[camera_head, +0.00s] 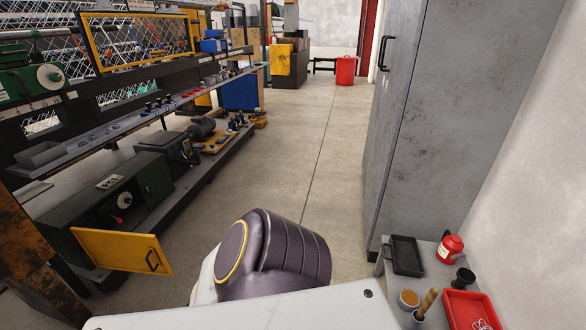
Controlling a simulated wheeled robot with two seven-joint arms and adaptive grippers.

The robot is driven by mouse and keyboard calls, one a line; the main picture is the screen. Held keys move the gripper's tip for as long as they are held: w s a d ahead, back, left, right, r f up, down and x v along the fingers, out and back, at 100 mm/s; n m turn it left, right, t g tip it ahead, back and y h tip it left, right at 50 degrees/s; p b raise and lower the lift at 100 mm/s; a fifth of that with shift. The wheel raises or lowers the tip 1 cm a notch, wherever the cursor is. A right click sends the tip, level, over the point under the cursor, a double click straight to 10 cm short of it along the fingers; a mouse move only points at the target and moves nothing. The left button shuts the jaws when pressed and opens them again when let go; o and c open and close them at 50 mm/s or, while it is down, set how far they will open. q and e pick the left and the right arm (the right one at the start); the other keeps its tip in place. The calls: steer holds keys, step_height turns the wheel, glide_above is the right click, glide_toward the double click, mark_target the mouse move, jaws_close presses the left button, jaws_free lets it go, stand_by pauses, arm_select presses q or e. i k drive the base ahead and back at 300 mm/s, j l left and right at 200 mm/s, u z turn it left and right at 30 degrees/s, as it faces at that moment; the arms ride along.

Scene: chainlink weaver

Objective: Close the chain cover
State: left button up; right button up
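A yellow panel (118,249) with a dark handle stands swung out from the green box (112,192) low on the machine at left. It looks like the chain cover, standing open. Higher up, a yellow-framed mesh guard (138,53) is on the machine; I cannot tell whether it can move. Neither of my grippers is in view. Parts of my own body fill the bottom middle of the head view.
A grey cabinet (450,110) stands at right. Before it, a small table holds a black tray (405,252), a red can (450,248) and a red tray (468,304). A rusty post (22,232) stands at far left. The concrete floor (290,150) between is clear.

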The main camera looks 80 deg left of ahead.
mark_target(137, 251)
steer(key=u, duration=4.2)
